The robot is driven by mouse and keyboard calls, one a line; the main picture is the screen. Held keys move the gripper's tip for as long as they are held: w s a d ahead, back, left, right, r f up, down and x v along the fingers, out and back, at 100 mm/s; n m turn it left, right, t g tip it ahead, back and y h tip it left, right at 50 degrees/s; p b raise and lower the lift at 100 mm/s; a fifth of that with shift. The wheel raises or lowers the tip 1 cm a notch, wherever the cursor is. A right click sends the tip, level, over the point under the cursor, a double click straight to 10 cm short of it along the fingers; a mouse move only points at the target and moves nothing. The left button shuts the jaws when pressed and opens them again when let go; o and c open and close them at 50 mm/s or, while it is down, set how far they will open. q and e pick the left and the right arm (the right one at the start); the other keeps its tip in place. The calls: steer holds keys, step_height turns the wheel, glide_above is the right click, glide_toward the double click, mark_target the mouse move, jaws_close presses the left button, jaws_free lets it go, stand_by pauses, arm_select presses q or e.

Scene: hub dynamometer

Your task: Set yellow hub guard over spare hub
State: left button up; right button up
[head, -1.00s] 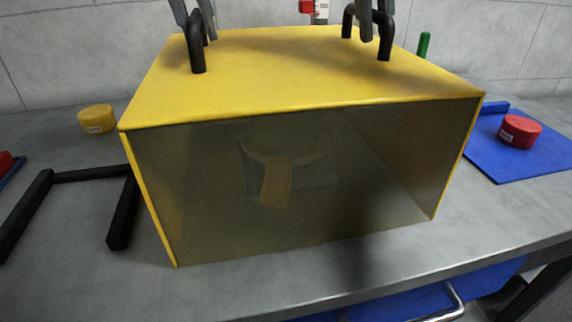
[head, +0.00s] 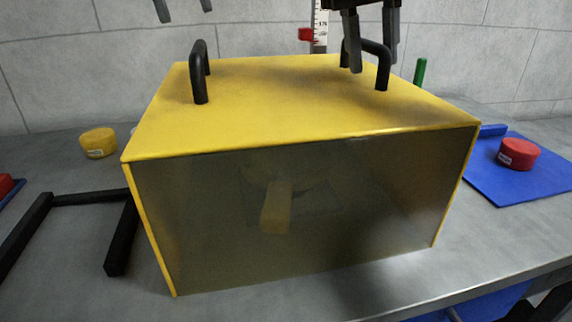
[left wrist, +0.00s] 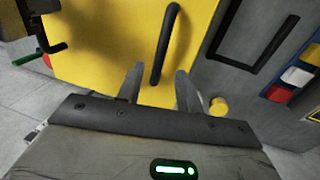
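The yellow hub guard (head: 300,100) stands on the grey bench as a box with a dark see-through front. Behind that panel a round hub shape with a bar-like part (head: 276,208) shows dimly; its details are hard to make out. Two black handles rise from the top: left (head: 200,72) and right (head: 382,66). My left gripper (head: 184,14) is open and empty, above and behind the left handle; in the left wrist view the handle (left wrist: 163,45) lies beyond its spread fingers (left wrist: 158,88). My right gripper (head: 372,65) is open, its fingers around or just above the right handle.
A yellow puck (head: 98,143) and a black frame (head: 118,235) are left of the guard. A red puck (head: 518,154) sits on a blue mat (head: 540,185) at right. A green post (head: 420,72) and a scale with a red marker (head: 306,34) stand behind. The bench's front edge is close.

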step_height(320, 180, up, 7)
steer(key=a, duration=0.1)
steer(key=shift+a+r, duration=0.2)
steer(key=shift+a, duration=0.05)
stand_by(0.4)
steer(key=shift+s+r, duration=0.1)
